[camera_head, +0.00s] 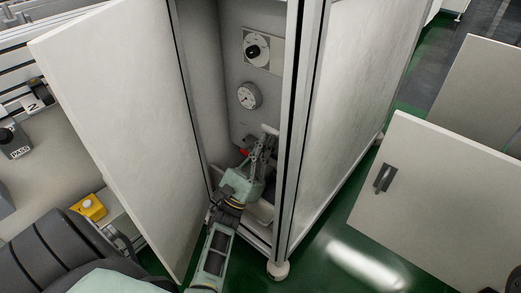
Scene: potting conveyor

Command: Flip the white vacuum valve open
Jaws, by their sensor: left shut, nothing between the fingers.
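Inside the open cabinet, a small white bar (269,129), which looks like the white vacuum valve's handle, shows at the top of my left gripper's fingers. My left gripper (264,142) reaches up into the cabinet from below. Its fingers are shut with nothing between them, right by the white bar. I cannot tell whether they touch it. The gripper and its arm hide much of the valve's body and the cabinet's lower part. A small red part (244,152) shows just left of the fingers. My right gripper is not in view.
A round gauge (249,95) and a black rotary knob (254,51) sit on the back panel above. The open door (120,110) stands left and the cabinet's frame post (297,130) stands close right of the gripper.

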